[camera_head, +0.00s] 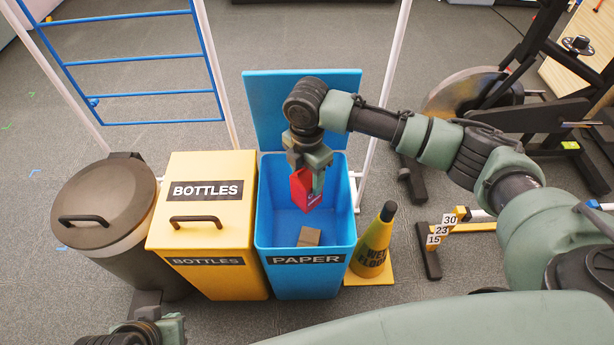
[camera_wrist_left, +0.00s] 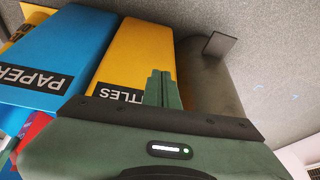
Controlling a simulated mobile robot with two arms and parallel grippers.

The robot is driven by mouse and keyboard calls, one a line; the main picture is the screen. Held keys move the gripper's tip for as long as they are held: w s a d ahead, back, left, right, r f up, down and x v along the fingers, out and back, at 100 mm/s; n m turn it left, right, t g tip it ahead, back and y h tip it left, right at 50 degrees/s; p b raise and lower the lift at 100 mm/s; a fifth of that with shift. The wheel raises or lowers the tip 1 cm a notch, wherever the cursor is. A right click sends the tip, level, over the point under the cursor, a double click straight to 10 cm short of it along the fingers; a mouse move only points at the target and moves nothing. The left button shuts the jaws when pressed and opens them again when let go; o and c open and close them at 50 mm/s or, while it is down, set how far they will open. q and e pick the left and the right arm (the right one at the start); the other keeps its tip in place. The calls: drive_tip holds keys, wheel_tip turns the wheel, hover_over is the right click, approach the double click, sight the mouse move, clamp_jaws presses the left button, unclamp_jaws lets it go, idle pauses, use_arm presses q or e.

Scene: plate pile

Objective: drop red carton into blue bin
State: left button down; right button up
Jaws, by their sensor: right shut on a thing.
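The red carton (camera_head: 304,189) is held in my right gripper (camera_head: 311,172), inside the opening of the blue bin (camera_head: 342,226) labelled PAPER. It hangs above the bin's floor, apart from a small brown box (camera_head: 309,236) lying inside. The bin's lid (camera_head: 268,88) stands open behind it. My left gripper (camera_wrist_left: 158,88) shows its two fingers close together with nothing between them in the left wrist view; only part of that arm shows at the bottom left of the head view. A red patch at the left edge of the wrist view looks like the carton.
A closed yellow BOTTLES bin (camera_head: 212,238) and a dark grey lidded bin (camera_head: 104,212) stand left of the blue bin. A yellow wet floor cone (camera_head: 372,251) stands close on its right. White posts and a blue ladder-like frame (camera_head: 140,58) rise behind.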

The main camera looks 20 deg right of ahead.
drive_tip(key=o, duration=1.4)
drive_tip(key=shift+r, duration=0.1)
wheel_tip(320, 180, up, 3)
drive_tip(key=shift+r+p, duration=0.1)
drive_tip(key=shift+p, duration=0.5)
drive_tip(key=shift+r+p, duration=0.6)
drive_tip(key=shift+r, duration=1.7)
use_arm(q)
drive_tip(key=shift+s+a+r+g, duration=0.15)
drive_tip(key=shift+s+r+g, duration=0.1)
drive_tip(key=shift+s+r, duration=0.25)
drive_tip(key=shift+s+a+r+g, duration=0.15)
drive_tip(key=shift+s+r+g, duration=0.15)
drive_tip(key=shift+s, duration=0.25)
use_arm(e)
drive_tip(key=shift+f, duration=0.1)
